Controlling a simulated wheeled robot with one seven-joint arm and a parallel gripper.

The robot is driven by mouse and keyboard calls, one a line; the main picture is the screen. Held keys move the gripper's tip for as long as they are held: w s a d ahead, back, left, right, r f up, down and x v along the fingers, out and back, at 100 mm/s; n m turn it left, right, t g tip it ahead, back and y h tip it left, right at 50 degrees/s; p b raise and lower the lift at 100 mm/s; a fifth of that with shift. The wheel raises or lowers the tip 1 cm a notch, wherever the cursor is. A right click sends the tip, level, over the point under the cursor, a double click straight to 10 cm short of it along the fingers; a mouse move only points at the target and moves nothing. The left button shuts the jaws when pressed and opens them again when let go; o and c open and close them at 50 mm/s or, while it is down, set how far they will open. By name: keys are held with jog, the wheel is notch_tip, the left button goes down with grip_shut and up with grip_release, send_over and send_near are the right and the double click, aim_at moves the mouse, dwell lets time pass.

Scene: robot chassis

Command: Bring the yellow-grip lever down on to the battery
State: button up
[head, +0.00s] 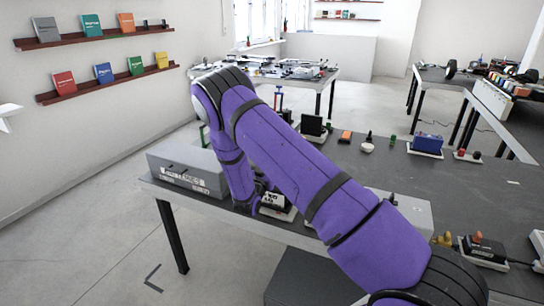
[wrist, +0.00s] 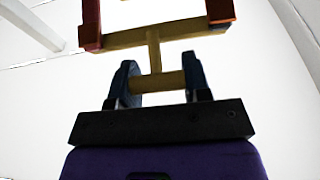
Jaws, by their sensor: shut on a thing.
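In the wrist view my gripper (wrist: 160,80) is shut on the yellow grip (wrist: 158,84), a crossbar between its two dark fingers. A yellow stem (wrist: 153,52) joins the grip to a wider yellow frame (wrist: 135,39) with red and orange side pieces, cut off by the top edge. In the head view my purple arm bends down at the near table edge and hides most of the gripper and the lever. A small device with a white base (head: 278,211) shows beside the forearm. I cannot tell whether the battery is in it.
A long grey box (head: 187,170) stands left of my arm on the dark table (head: 480,190). A blue block on a white base (head: 427,145), a dark boxy item (head: 313,125) and several small parts stand farther back. A black device (head: 484,250) is at the right.

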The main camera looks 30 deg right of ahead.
jog(key=shift+s+a+f, duration=0.15)
jog(key=shift+a+f, duration=0.1)
jog(key=shift+f, duration=0.25)
jog(key=shift+s+a+f, duration=0.15)
jog(key=shift+a+f, duration=0.05)
jog(key=shift+f, duration=0.25)
jog(key=shift+s+a+f+t+h, duration=0.1)
jog(key=shift+f+t+h, duration=0.15)
jog(key=shift+f, duration=0.15)
jog(key=shift+s+a+f+t+h, duration=0.15)
jog(key=shift+f+h, duration=0.1)
jog(key=shift+f, duration=0.15)
jog(key=shift+w, duration=0.1)
jog(key=o, duration=1.3)
jog(key=shift+d, duration=0.1)
jog(key=v, duration=1.1)
jog(key=shift+r, duration=0.1)
